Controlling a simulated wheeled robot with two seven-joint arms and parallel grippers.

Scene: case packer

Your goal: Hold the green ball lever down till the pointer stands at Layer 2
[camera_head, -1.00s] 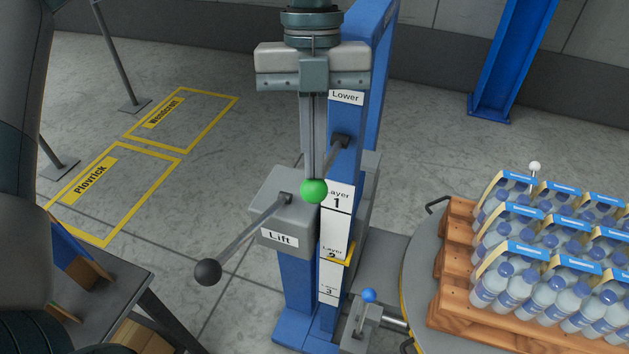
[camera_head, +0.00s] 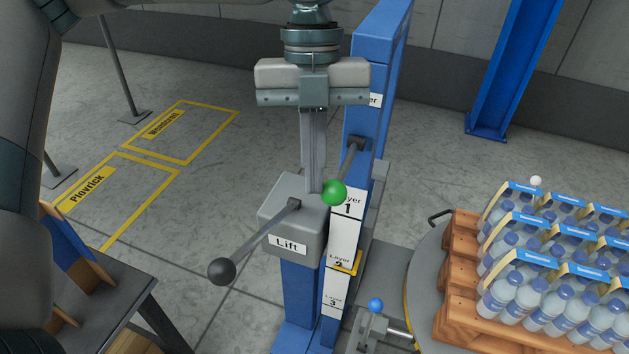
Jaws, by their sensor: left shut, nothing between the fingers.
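The green ball (camera_head: 334,193) sits at the end of a short dark lever that slopes down from a pivot (camera_head: 357,144) on the blue post. My left gripper (camera_head: 315,189) points straight down, shut and empty. Its fingertips are just left of the green ball in the head view; whether they touch it I cannot tell. The yellow pointer (camera_head: 357,264) stands at the Layer 2 mark on the white scale (camera_head: 346,230). The Lower label (camera_head: 376,100) is partly hidden by my gripper. My right gripper is not in view.
A grey Lift box (camera_head: 289,222) carries a black ball lever (camera_head: 222,271) reaching front left. A blue ball lever (camera_head: 376,305) is low at the right. A wooden pallet (camera_head: 455,305) of bottle packs stands right. A dark table (camera_head: 118,290) is lower left.

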